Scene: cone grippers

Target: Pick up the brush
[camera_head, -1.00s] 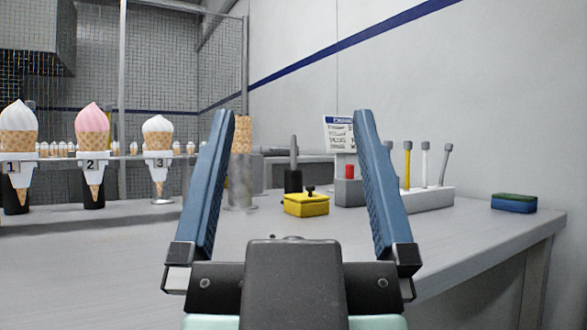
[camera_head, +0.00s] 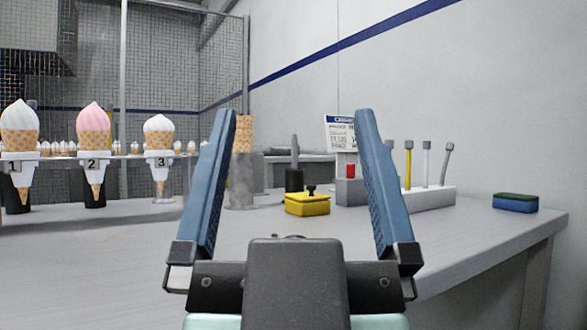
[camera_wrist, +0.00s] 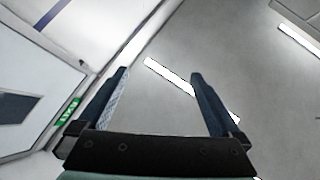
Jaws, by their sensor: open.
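My gripper (camera_head: 295,112) is open and empty, its two blue fingers spread wide in front of the head camera. In the wrist view my gripper (camera_wrist: 159,75) is also open, with only ceiling between the fingers. No thing shows clearly as a brush. Upright handled tools stand in a pale rack at the right of the table: a yellow one (camera_head: 408,165), a white one (camera_head: 426,165) and a grey one (camera_head: 445,165). A grey upright handle (camera_head: 294,152) stands in a black holder (camera_head: 294,180). Their lower ends are hidden. All are beyond my gripper, untouched.
The grey table (camera_head: 480,222) has a yellow box (camera_head: 307,204) and a green-and-blue sponge (camera_head: 515,203). A cone stack (camera_head: 242,165) is partly behind my left finger. Numbered ice-cream cones (camera_head: 93,135) stand at left. The table's front right is clear.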

